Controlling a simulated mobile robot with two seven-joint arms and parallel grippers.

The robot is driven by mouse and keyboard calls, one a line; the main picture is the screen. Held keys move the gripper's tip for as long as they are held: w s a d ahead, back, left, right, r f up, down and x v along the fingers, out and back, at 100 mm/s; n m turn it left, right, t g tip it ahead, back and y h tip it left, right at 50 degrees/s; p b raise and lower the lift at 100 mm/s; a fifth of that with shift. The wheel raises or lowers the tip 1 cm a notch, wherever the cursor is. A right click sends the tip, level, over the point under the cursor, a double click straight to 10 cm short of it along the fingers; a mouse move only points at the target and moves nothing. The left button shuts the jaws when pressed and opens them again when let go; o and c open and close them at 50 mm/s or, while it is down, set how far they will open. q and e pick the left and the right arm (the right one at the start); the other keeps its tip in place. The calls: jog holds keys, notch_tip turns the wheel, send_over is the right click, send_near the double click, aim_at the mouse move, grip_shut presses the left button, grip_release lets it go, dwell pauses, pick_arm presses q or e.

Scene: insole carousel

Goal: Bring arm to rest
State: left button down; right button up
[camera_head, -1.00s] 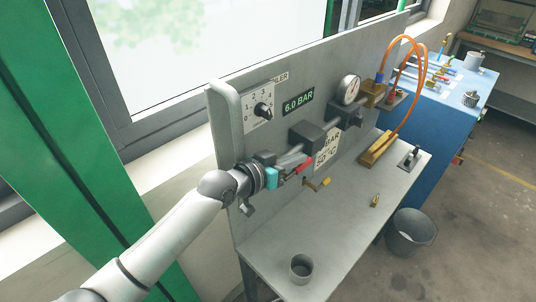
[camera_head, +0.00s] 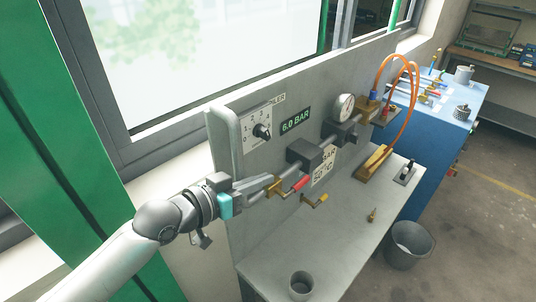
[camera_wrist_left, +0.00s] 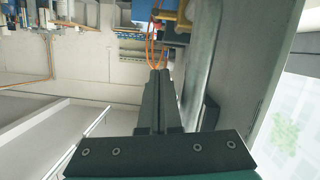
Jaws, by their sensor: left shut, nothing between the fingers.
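My left gripper (camera_head: 268,183) is shut and empty in the head view. It is in front of the grey panel (camera_head: 225,140), near a valve with a red handle (camera_head: 301,184); I cannot tell whether it touches it. In the left wrist view the closed fingers (camera_wrist_left: 160,80) point toward orange hoses (camera_wrist_left: 155,42), with nothing visible between them. My left arm comes in from the lower left. My right gripper is in neither view.
The panel carries a dial (camera_head: 262,131), a gauge (camera_head: 345,106) and a grey block (camera_head: 312,154). A grey cup (camera_head: 301,285) stands on the bench (camera_head: 290,252). A bin (camera_head: 410,245) is on the floor at right. A blue cabinet (camera_head: 440,125) stands behind.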

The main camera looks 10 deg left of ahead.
pick_arm(q)
jog(key=s+f+g+y, duration=0.3)
jog(key=s+f+y, duration=0.1)
jog(key=s+f, duration=0.5)
jog(key=s+a+f+n+g+y, duration=0.2)
jog(key=s+a+f+g+y, duration=0.15)
jog(key=s, duration=0.45)
jog(key=s+a+f+n+g+y, duration=0.2)
jog(key=s+a+f, duration=0.1)
jog(key=s+a, duration=0.3)
notch_tip(320, 180, down, 30)
jog(key=s+d+b, duration=0.1)
jog(key=s+b, duration=0.1)
jog(key=b, duration=0.7)
jog(key=s+a+f+g+b, duration=0.1)
jog(key=s+f+b, duration=0.4)
jog(key=s+f, duration=0.3)
jog(key=s+a+f+m+g+b, duration=0.1)
jog(key=s+f+b, duration=0.4)
jog(key=f, duration=1.1)
jog(key=s, duration=0.3)
jog(key=shift+a+f, duration=0.25)
